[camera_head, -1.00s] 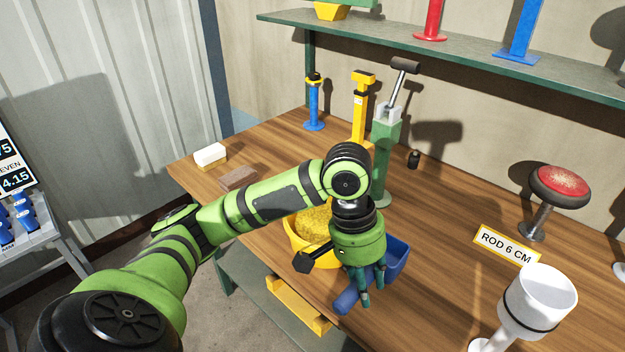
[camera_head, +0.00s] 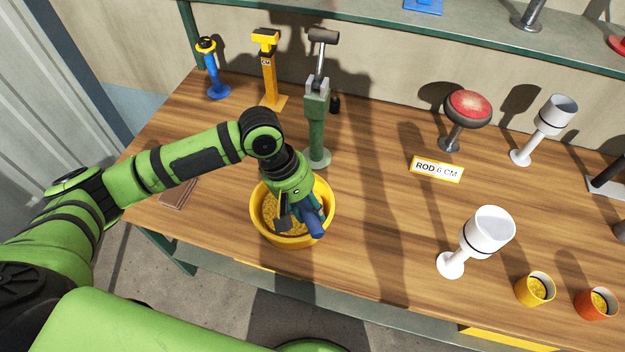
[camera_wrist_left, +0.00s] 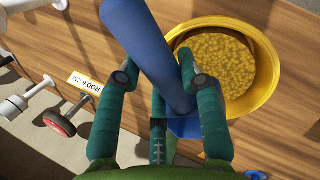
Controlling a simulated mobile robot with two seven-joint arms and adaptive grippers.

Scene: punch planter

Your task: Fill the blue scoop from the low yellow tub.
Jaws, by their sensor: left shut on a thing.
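The low yellow tub (camera_head: 262,222) stands near the bench's front edge, with yellow grainy fill inside (camera_wrist_left: 215,62). My left gripper (camera_head: 308,213) is over the tub's right side and shut on the blue scoop (camera_head: 314,226). The scoop's handle points down and to the right in the head view. In the left wrist view the handle (camera_wrist_left: 160,50) runs between the fingers, and a part of the scoop's bowl (camera_wrist_left: 186,128) shows below them. The gripper hides most of the bowl, so I cannot tell whether it holds any fill. My right gripper is not in view.
A green press-like stand (camera_head: 317,130) is close behind the tub. A yellow stand (camera_head: 270,80) and a blue one (camera_head: 214,75) are farther back. A white cup on a stem (camera_head: 488,235) and yellow (camera_head: 535,289) and orange (camera_head: 596,303) cups are right. Bench between is clear.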

